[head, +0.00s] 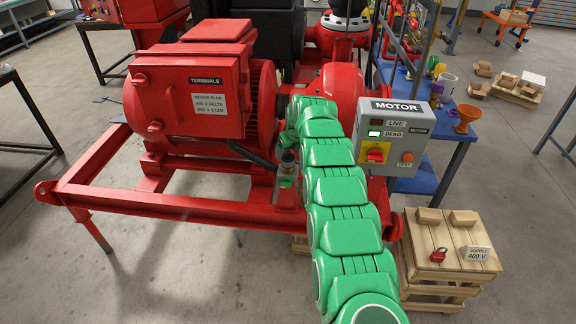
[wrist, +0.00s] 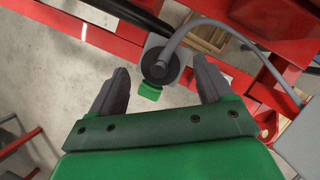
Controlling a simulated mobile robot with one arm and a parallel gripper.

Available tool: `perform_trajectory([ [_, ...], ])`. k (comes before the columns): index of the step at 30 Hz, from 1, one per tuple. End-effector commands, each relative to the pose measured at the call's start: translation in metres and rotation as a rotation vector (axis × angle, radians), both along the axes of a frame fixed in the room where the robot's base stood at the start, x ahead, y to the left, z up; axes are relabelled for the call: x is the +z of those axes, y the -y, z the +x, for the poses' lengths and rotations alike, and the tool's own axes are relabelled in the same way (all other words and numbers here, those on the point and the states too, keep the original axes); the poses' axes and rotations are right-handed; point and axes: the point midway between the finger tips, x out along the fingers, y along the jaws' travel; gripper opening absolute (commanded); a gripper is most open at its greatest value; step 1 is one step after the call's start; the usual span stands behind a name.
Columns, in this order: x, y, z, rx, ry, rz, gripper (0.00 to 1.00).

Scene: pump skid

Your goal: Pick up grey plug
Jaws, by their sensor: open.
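In the wrist view a dark round plug-like part (wrist: 160,66) sits against a square grey plate, with a grey cable (wrist: 226,28) curving away to the right. I take it for the grey plug; whether it is seated in a socket I cannot tell. A small green flap (wrist: 150,91) shows just below it. My gripper (wrist: 160,82) is open, its two dark fingers on either side of the plug and apart from it. In the head view a small dark part (head: 289,160) with green below it shows beside my green arm; my fingers are not clear there.
The red motor (head: 200,90) with its terminal box stands left of my arm on a red frame (head: 180,205). The grey MOTOR control box (head: 394,135) is close on the right. A wooden crate (head: 452,245) with a red padlock stands front right. Open floor lies left.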

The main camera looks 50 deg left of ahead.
Motion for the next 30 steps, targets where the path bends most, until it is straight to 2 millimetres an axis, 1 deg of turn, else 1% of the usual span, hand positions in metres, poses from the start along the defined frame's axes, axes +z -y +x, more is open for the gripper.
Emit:
perform_trajectory([
  [3,-0.008,-0.003,0.000,0.000,0.000,-0.001,0.80],
  [8,-0.014,-0.007,0.002,-0.001,0.003,0.004,0.80],
  [15,-0.029,-0.012,0.002,0.000,0.000,0.000,0.80],
  [25,-0.042,-0.017,0.003,0.000,0.000,-0.001,0.80],
  [30,-0.042,-0.017,0.003,0.000,0.000,0.001,0.80],
])
